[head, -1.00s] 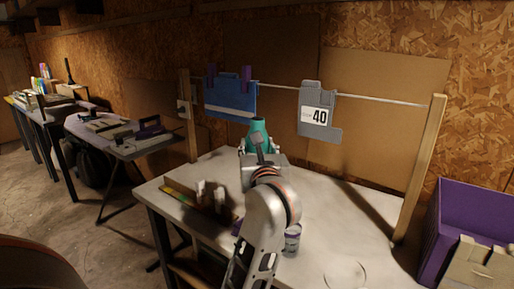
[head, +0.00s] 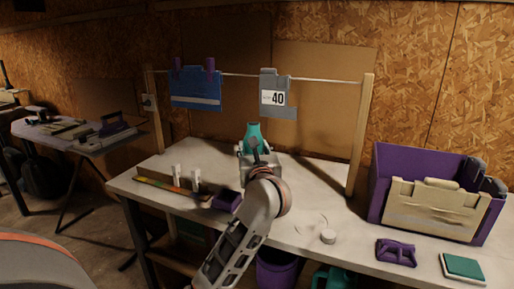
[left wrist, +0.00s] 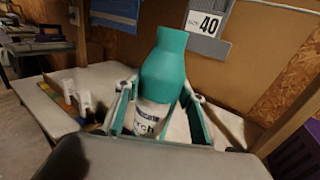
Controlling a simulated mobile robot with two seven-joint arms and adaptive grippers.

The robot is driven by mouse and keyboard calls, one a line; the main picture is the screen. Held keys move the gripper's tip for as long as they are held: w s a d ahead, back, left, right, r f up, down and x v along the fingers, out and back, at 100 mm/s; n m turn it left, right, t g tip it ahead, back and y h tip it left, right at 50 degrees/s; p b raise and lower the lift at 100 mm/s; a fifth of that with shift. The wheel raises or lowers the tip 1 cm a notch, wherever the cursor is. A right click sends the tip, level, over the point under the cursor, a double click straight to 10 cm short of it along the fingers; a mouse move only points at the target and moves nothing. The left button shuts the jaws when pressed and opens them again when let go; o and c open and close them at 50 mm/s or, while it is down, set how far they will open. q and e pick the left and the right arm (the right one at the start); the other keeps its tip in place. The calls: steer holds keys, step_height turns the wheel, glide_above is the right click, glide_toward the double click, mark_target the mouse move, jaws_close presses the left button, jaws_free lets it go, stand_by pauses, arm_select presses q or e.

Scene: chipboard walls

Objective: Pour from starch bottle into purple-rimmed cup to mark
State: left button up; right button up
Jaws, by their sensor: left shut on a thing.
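My left gripper (head: 254,153) is shut on the starch bottle (head: 250,136), a teal bottle with a tapered neck, above the white table's back part. In the left wrist view, the bottle (left wrist: 165,69) stands nearly upright between the fingers (left wrist: 158,112), with part of a white label showing "rch". The purple-rimmed cup cannot be made out in either current view; my left arm covers much of the table middle. My right gripper is not in view.
A purple bin (head: 405,165), a purple part (head: 396,252) and a green pad (head: 463,267) are at the right. A rail with hanging folders (head: 195,92) crosses behind.

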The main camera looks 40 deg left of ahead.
arm_select(q)
steer(key=shift+s+a+f+m, duration=0.15)
steer(key=shift+f+m, duration=0.2)
steer(key=shift+f, duration=0.05)
steer(key=shift+s+a+f+m, duration=0.1)
steer(key=shift+f+m, duration=0.25)
steer(key=shift+f, duration=0.05)
steer(key=shift+s+a+f+m, duration=0.25)
steer(key=shift+a+f+m, duration=0.05)
steer(key=shift+f+m, duration=0.35)
steer(key=shift+s+f, duration=0.1)
steer(key=shift+f, duration=0.4)
steer(key=shift+s+a+f+m+p, duration=0.1)
steer(key=shift+s+a+f+m, duration=0.05)
steer(key=shift+f+m, duration=0.4)
steer(key=shift+s+a+f+m+p, duration=0.15)
steer(key=shift+f+m, duration=0.2)
steer(key=shift+f, duration=0.35)
steer(key=shift+s+a+f+m+p, duration=0.1)
steer(key=shift+s+a+f+m, duration=0.05)
steer(key=shift+f+m, duration=0.4)
steer(key=shift+f, duration=0.1)
